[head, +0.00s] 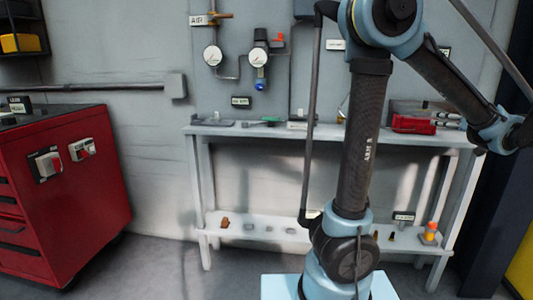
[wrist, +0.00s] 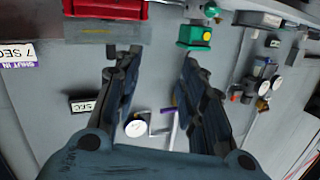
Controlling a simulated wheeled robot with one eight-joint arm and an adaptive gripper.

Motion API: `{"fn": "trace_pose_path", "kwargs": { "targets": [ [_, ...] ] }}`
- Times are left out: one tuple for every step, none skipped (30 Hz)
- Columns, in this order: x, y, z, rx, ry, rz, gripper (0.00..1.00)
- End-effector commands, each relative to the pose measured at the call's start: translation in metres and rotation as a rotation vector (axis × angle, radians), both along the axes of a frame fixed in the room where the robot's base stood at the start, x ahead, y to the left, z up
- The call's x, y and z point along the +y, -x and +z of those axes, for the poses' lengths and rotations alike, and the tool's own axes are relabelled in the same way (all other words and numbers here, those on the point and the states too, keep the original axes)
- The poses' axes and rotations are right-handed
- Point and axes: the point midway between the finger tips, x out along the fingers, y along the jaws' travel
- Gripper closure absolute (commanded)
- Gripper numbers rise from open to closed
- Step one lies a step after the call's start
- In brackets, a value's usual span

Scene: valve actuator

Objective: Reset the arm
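My gripper (wrist: 155,60) is open in the wrist view, with its two dark fingers spread and nothing between the tips. It lies outside the head view. My arm stands in the middle of the head view, its upper links reaching to the right edge. In the wrist view, a grey panel lies behind the fingers, with a white round gauge (wrist: 135,128) seen between them. A red box (wrist: 105,9) is at the top left and a green-bodied fitting (wrist: 195,36) at the top, near the right fingertip. Contact with either cannot be told.
A red cabinet (head: 70,215) stands at left with switches on it. A white bench (head: 250,130) with a lower shelf (head: 265,230) runs along the wall, partly behind my arm. Two gauges (head: 213,56) and pipes are on the wall panel. Floor is free between cabinet and bench.

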Motion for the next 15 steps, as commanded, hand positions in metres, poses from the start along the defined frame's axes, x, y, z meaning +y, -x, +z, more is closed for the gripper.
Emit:
{"fn": "trace_pose_path", "kwargs": {
  "targets": [
    [0.013,-0.008,-0.003,0.022,-0.013,0.017,0.62],
    [0.021,-0.012,-0.005,0.037,-0.022,0.026,0.62],
    [0.031,-0.018,-0.008,0.060,-0.036,0.039,0.62],
    [0.041,-0.022,-0.011,0.079,-0.047,0.051,0.62],
    [0.051,-0.027,-0.014,0.100,-0.059,0.061,0.62],
    [0.066,-0.034,-0.019,0.133,-0.075,0.077,0.62],
    [0.079,-0.039,-0.023,0.159,-0.087,0.090,0.62],
    [0.091,-0.043,-0.027,0.186,-0.099,0.102,0.62],
    [0.107,-0.048,-0.032,0.223,-0.114,0.117,0.62],
    [0.120,-0.052,-0.037,0.251,-0.123,0.128,0.62],
    [0.132,-0.055,-0.041,0.278,-0.134,0.139,0.62],
    [0.148,-0.058,-0.047,0.315,-0.146,0.152,0.62],
    [0.160,-0.059,-0.051,0.343,-0.154,0.161,0.62],
    [0.172,-0.061,-0.056,0.371,-0.161,0.169,0.62],
    [0.188,-0.062,-0.062,0.408,-0.169,0.179,0.62]
  ]
}}
